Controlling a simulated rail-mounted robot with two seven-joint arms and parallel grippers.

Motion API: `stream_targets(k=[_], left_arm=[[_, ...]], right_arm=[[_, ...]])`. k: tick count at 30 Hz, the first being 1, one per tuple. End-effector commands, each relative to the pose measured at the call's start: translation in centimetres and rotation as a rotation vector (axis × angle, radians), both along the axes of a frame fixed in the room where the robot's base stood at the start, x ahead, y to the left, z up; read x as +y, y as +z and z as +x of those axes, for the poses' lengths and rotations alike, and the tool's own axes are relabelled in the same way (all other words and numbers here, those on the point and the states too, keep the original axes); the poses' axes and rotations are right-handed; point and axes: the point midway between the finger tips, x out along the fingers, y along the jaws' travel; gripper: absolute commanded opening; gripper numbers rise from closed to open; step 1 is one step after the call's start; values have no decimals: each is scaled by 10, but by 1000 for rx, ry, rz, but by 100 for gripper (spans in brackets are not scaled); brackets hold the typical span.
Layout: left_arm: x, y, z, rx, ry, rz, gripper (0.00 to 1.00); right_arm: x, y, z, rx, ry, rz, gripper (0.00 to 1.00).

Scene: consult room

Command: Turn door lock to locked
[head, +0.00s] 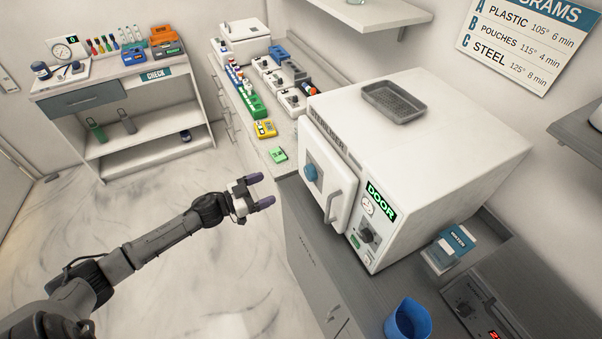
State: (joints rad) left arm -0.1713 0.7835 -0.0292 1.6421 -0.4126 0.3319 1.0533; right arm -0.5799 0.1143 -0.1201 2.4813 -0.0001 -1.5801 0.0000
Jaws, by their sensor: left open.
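The white sterilizer (440,130) stands on the counter at the right. Its door (322,182) faces left and carries a blue round lock knob (310,172) and a grey handle (334,207). I cannot tell from here which way the lock is turned. A green "DOOR" display (380,201) is on the front panel, above a gauge and a dark knob. My left gripper (259,190) is open and empty, left of the door and apart from it, its purple-tipped fingers pointing toward the sterilizer. My right gripper is not in view.
A grey mesh tray (395,101) lies on the sterilizer. A blue cup (408,320) and a water box (448,249) stand on the counter nearby. A green item (278,155) lies near the side bench's front end. The floor around my left arm is clear.

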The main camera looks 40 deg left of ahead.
Motion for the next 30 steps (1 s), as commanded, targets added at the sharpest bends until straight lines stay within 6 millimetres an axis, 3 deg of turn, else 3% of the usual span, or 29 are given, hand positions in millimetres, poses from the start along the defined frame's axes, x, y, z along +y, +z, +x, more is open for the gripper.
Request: stream_targets(k=[8,30], left_arm=[[-8,3,7,29,-24,-107,81],[-51,2,111,29,-21,-105,81]], right_arm=[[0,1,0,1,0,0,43],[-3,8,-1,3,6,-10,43]])
